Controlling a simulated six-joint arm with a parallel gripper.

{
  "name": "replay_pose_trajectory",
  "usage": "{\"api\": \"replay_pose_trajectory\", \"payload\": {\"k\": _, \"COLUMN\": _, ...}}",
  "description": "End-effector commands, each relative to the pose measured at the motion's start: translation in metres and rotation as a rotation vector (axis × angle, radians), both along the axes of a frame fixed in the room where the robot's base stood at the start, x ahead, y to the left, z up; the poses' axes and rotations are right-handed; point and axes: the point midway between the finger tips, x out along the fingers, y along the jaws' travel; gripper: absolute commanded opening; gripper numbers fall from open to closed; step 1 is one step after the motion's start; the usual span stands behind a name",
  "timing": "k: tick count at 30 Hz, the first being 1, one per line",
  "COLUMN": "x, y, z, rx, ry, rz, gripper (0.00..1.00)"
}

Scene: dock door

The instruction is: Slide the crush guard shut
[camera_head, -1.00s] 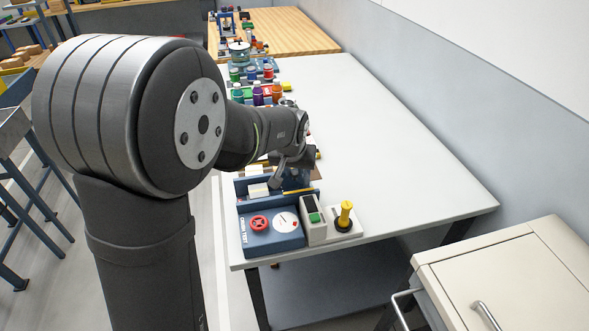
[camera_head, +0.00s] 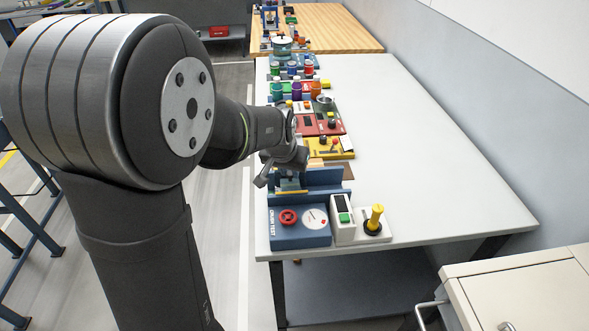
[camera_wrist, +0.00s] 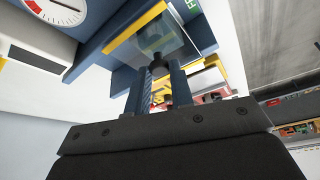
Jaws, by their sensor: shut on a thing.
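The panel also shows in the wrist view (camera_wrist: 172,45). My gripper (camera_wrist: 158,68) is shut on the guard's dark knob (camera_wrist: 157,60), in front of the panel. In the head view my gripper (camera_head: 284,176) is partly hidden by my wrist.
A grey box with a green button (camera_head: 343,217) and a yellow-handled joystick (camera_head: 375,219) stand right of the machine. Red and yellow control panels (camera_head: 330,146) and coloured jars lie beyond it. The right side of the white bench (camera_head: 430,170) is clear.

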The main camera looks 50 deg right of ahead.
Motion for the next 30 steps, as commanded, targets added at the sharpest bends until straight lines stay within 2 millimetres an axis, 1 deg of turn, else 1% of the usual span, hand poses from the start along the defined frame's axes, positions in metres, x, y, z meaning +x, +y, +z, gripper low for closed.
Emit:
{"api": "replay_pose_trajectory", "payload": {"k": 1, "x": 0.003, "y": 0.003, "z": 0.000, "rx": 0.005, "ry": -0.004, "rz": 0.003, "gripper": 0.00}}
{"api": "replay_pose_trajectory", "payload": {"k": 3, "x": 0.004, "y": 0.003, "z": 0.000, "rx": 0.006, "ry": -0.003, "rz": 0.003, "gripper": 0.00}}
{"api": "replay_pose_trajectory", "payload": {"k": 4, "x": 0.004, "y": 0.003, "z": 0.000, "rx": 0.006, "ry": -0.004, "rz": 0.004, "gripper": 0.27}}
{"api": "replay_pose_trajectory", "payload": {"k": 6, "x": 0.003, "y": 0.003, "z": -0.001, "rx": 0.006, "ry": -0.003, "rz": 0.003, "gripper": 0.41}}
{"api": "replay_pose_trajectory", "payload": {"k": 7, "x": 0.003, "y": 0.003, "z": 0.000, "rx": 0.006, "ry": -0.003, "rz": 0.003, "gripper": 0.43}}
{"api": "replay_pose_trajectory", "payload": {"k": 15, "x": 0.002, "y": 0.002, "z": 0.000, "rx": 0.004, "ry": -0.002, "rz": 0.002, "gripper": 0.43}}
{"api": "replay_pose_trajectory", "payload": {"k": 19, "x": 0.001, "y": 0.004, "z": 0.007, "rx": 0.003, "ry": -0.002, "rz": 0.002, "gripper": 0.43}}
{"api": "replay_pose_trajectory", "payload": {"k": 23, "x": -0.002, "y": 0.011, "z": 0.025, "rx": 0.001, "ry": -0.003, "rz": 0.002, "gripper": 0.43}}
{"api": "replay_pose_trajectory", "payload": {"k": 30, "x": -0.009, "y": 0.028, "z": 0.072, "rx": -0.001, "ry": -0.005, "rz": 0.003, "gripper": 0.43}}
